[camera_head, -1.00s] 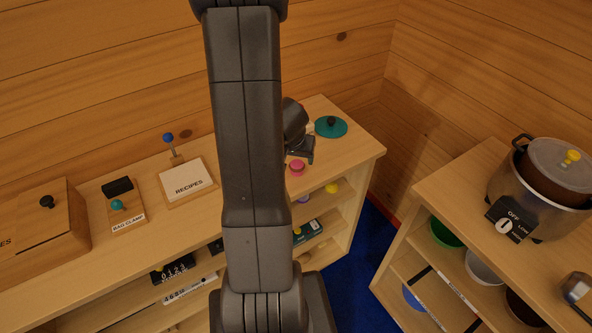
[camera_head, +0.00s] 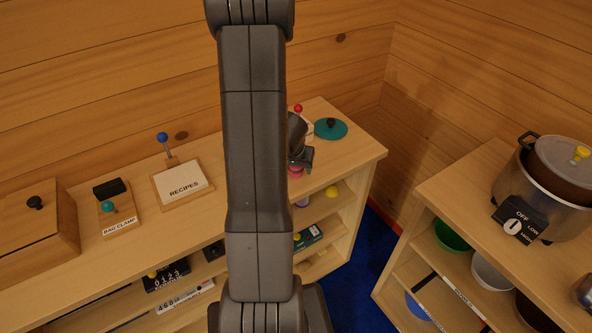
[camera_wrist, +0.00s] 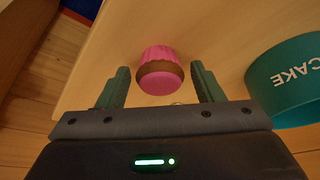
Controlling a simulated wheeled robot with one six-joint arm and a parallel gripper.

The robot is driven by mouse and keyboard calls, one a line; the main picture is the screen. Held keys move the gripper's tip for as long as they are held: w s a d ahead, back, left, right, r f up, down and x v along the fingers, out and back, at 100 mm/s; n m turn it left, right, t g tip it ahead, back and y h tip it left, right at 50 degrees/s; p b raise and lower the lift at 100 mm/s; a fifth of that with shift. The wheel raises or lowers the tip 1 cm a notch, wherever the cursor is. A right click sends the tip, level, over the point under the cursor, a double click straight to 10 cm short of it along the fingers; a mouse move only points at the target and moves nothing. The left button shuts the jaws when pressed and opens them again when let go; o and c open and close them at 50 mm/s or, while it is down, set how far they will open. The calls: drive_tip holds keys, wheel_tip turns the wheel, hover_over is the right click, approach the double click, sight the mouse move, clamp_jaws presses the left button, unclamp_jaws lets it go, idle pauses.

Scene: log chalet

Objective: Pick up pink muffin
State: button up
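The pink muffin (camera_wrist: 159,72) sits on the wooden counter top in the wrist view, with a pink wrapper, a brown band and a pink top. My gripper (camera_wrist: 160,80) is open, with one green finger on each side of the muffin and a visible gap to each. In the head view the muffin (camera_head: 295,171) shows only partly, below my gripper (camera_head: 300,160), near the right end of the counter. My arm hides much of the counter there.
A teal container marked CAKE (camera_wrist: 290,85) stands close to the right finger in the wrist view. In the head view, a recipe holder (camera_head: 183,186), a bag clamp (camera_head: 120,224) and a wooden box (camera_head: 40,250) stand left on the counter (camera_head: 355,150). A cooker (camera_head: 540,195) stands right, across a floor gap.

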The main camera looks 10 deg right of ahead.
drive_tip(key=c, duration=0.8)
